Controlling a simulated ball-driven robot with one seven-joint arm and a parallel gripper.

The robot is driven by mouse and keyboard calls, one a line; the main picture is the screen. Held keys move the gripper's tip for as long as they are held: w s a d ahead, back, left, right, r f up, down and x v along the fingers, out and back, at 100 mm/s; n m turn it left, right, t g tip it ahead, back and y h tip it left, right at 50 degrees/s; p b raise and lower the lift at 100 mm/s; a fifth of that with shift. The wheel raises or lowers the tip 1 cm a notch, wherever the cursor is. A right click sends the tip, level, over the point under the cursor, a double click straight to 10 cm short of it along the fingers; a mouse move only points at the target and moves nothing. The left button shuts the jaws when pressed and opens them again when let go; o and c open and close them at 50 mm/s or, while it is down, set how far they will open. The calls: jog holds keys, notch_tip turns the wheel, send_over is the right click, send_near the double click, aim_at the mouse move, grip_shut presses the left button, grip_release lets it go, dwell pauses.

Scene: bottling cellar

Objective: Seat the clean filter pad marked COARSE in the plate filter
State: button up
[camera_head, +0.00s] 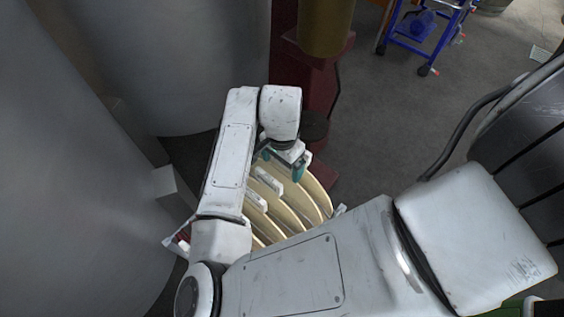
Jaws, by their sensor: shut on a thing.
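Several round cream discs (318,196) with white tabs (265,181) stand in a row below my arm. They look like filter pads or plates; I cannot tell which, and no COARSE marking is legible. My gripper (292,170), with teal fingertips, points down at the upper right end of the row. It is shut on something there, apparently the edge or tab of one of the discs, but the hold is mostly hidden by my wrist. My arm covers the left and lower parts of the row. I cannot make out the plate filter as a separate thing.
Large grey tanks (60,150) stand close on the left and behind. A dark red stand (290,70) with a brass-coloured cylinder (326,25) is just beyond the discs. A blue trolley (425,28) stands at the back right. The grey floor (400,120) between is clear.

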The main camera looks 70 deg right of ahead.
jog(key=shift+r+p, duration=0.55)
jog(key=shift+r, duration=1.05)
notch_tip(320, 180, up, 8)
notch_tip(320, 180, up, 13)
jog(key=shift+r, duration=0.2)
dwell(1.3)
